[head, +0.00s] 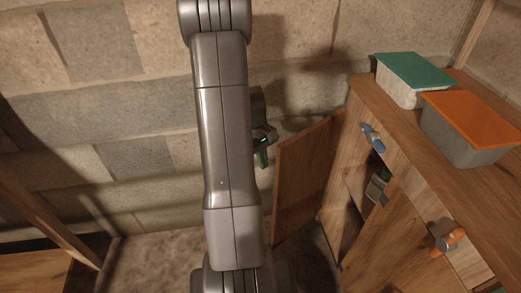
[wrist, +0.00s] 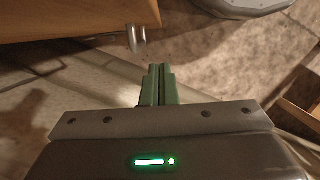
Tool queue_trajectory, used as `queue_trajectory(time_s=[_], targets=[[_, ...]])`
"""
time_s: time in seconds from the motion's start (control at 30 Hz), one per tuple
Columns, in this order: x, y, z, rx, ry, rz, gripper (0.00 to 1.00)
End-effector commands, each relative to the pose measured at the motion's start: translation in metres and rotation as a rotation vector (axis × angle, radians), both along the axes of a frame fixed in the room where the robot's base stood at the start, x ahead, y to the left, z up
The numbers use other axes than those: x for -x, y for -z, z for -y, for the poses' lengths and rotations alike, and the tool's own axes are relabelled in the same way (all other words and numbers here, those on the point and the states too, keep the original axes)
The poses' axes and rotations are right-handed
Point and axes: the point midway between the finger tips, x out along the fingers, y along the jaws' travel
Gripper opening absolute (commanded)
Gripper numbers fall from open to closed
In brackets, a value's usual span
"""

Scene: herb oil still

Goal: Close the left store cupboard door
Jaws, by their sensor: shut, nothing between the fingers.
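The left store cupboard door (head: 300,175) stands wide open, swung out from the wooden cupboard (head: 355,95) towards the stone wall. My gripper (head: 262,157) is just left of the door in the head view, partly hidden behind my arm. Its green fingers are shut together and empty, also in the wrist view (wrist: 158,84). There a wooden panel (wrist: 80,15), likely the door, lies at the upper left with a grey metal handle (wrist: 136,38) at its corner. The fingertips appear apart from both.
A green-lidded box (head: 415,75) and an orange-lidded box (head: 470,125) stand on the cupboard top. A blue handle (head: 373,138) and an orange handle (head: 447,240) stick out from its front. A small container (head: 377,188) shows inside. The stone wall (head: 90,100) is close behind.

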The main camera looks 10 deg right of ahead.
Motion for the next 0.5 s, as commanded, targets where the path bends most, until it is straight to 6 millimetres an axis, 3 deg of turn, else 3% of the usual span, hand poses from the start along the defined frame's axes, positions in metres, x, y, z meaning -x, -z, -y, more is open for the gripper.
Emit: queue_trajectory(time_s=[0.2, 0.5], targets=[[0.027, 0.002, 0.015, -0.001, 0.003, 0.001, 0.00], [0.035, 0.000, 0.020, 0.000, -0.001, 0.000, 0.00]])
